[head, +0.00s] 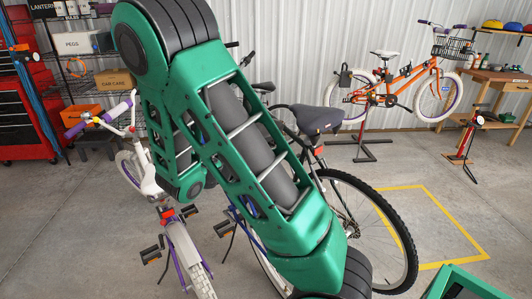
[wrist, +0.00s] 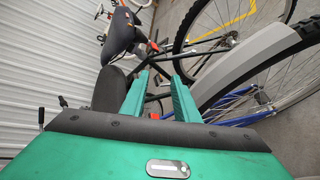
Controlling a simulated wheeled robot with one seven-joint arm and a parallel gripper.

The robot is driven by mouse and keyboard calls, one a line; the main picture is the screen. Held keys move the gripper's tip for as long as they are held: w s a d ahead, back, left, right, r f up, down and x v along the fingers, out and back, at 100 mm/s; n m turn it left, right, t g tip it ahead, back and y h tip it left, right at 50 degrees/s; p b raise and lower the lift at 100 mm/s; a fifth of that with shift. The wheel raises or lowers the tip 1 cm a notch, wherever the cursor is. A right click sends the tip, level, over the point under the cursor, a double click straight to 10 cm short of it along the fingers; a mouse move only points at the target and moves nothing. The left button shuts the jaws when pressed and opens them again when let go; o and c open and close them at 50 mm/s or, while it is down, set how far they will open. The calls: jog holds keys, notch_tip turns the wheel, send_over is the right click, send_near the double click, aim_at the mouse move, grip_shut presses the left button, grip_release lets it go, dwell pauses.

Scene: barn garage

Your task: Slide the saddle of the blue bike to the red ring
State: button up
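My gripper (wrist: 163,76) is open in the wrist view, its two green fingers apart with bike frame tubes beyond the tips. My arm hides it in the head view. The blue bike shows only in part in the wrist view, as a blue frame tube (wrist: 240,108) beside a grey mudguard (wrist: 243,62). A dark rounded shape (wrist: 108,90) left of the fingers may be its saddle; I cannot tell. A grey-black saddle (head: 318,118) on a black-tyred bike shows in the head view, and apparently in the wrist view too (wrist: 118,32). I cannot make out the red ring.
A white and purple bike (head: 178,240) stands close to the left of my arm. An orange bike (head: 400,88) is on a stand at the back. A red tool cabinet (head: 18,125) is at the left and a workbench (head: 495,78) at the right. The floor inside yellow lines (head: 425,188) is clear.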

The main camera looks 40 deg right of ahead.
jog(key=w+a+n+t+h, duration=0.2)
jog(key=w+n, duration=0.1)
jog(key=w, duration=0.2)
jog(key=x, duration=1)
jog(key=shift+r, duration=0.1)
grip_shut()
